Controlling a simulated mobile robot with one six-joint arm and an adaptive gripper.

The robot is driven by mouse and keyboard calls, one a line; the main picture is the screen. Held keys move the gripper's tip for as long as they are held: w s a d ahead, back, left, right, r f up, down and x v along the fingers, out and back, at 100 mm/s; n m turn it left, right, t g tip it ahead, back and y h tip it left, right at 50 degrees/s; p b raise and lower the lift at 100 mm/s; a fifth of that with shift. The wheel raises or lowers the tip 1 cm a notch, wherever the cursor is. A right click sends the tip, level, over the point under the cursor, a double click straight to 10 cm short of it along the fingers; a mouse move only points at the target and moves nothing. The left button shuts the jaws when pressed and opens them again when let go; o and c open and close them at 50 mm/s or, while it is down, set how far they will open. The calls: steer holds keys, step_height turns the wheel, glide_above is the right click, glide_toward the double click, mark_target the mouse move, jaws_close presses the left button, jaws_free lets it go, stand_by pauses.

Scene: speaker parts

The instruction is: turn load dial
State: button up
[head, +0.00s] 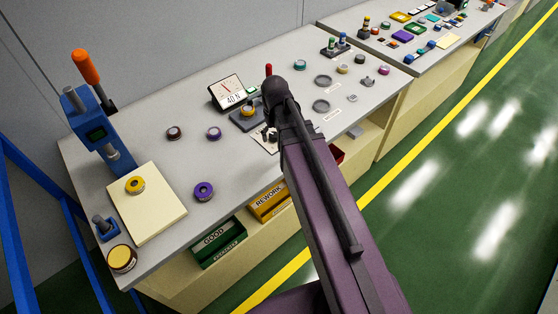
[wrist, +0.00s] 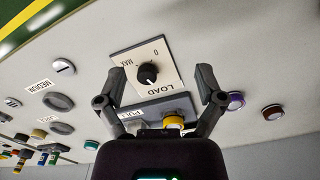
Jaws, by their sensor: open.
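The load dial (wrist: 148,73) is a round black knob with a white pointer line, on a white plate (wrist: 171,78) marked LOAD, 0 and MAX. In the wrist view my gripper (wrist: 160,78) is open, with one dark finger on each side of the plate. The knob lies between the fingers, and nothing is held. I cannot tell how far the fingertips are above the plate. In the head view my arm covers most of the plate (head: 262,143), and the fingertips are not clear. A gauge (head: 228,92) behind it reads 40 N.
A grey PULL fixture (wrist: 157,110) with a yellow-rimmed part (wrist: 173,122) sits beside the plate. A blue press (head: 98,130) stands at far left. Grey rings (head: 322,106) lie to the right.

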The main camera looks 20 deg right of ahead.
steer(key=s+a+f+m+b, duration=0.1)
steer(key=s+f+b, duration=0.1)
steer(key=s, duration=0.6)
steer(key=shift+f, duration=0.2)
stand_by(4.0)
